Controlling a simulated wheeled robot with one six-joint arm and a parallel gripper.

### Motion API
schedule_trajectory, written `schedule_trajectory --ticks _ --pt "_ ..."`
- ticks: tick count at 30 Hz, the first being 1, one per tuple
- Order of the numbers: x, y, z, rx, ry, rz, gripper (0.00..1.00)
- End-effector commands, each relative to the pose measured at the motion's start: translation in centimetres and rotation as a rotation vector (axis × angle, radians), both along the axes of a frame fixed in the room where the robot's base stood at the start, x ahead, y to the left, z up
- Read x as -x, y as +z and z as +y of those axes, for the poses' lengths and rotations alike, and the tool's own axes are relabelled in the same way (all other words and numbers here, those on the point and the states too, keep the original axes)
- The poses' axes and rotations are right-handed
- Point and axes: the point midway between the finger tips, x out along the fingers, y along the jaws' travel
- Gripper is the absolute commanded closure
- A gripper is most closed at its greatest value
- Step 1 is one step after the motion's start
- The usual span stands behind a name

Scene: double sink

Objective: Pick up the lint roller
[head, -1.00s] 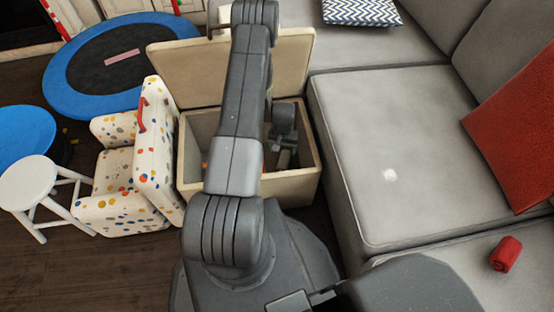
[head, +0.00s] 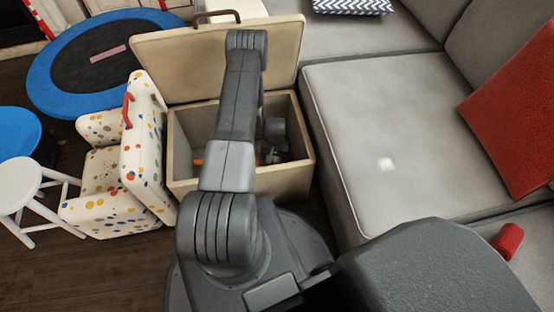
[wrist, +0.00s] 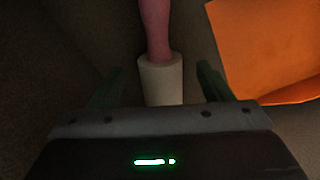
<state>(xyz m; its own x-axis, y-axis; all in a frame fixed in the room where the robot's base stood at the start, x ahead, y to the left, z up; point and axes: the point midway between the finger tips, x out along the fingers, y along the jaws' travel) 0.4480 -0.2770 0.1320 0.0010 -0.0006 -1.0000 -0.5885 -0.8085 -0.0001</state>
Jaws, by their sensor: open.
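The lint roller (wrist: 160,80) lies inside the storage box, with a white roll and a pinkish-red handle pointing away in the wrist view. My gripper (wrist: 158,84) is open, with one dark finger on each side of the white roll. I cannot tell whether the fingers touch it. In the head view my gripper (head: 272,156) is down inside the open beige storage box (head: 288,182), largely hidden by my arm. The lint roller cannot be made out in the head view.
An orange object (wrist: 270,50) lies right of the roller in the box. The box's raised lid (head: 160,62) stands behind my arm. A grey sofa (head: 385,130) is close on the right, and a spotted chair (head: 145,150) on the left.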

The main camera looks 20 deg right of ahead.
Motion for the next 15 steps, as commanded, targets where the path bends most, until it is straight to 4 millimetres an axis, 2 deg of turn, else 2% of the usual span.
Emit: schedule_trajectory --ticks 1,5,13,15 --pt "0.1 -1.3 0.1 -0.001 0.0 0.002 0.28" --pt "0.2 -3.1 0.1 0.0 0.0 0.002 0.28" --pt "0.1 -3.4 0.1 0.0 0.0 0.0 0.28" --pt "0.1 -3.4 0.1 0.0 0.0 0.0 0.42"
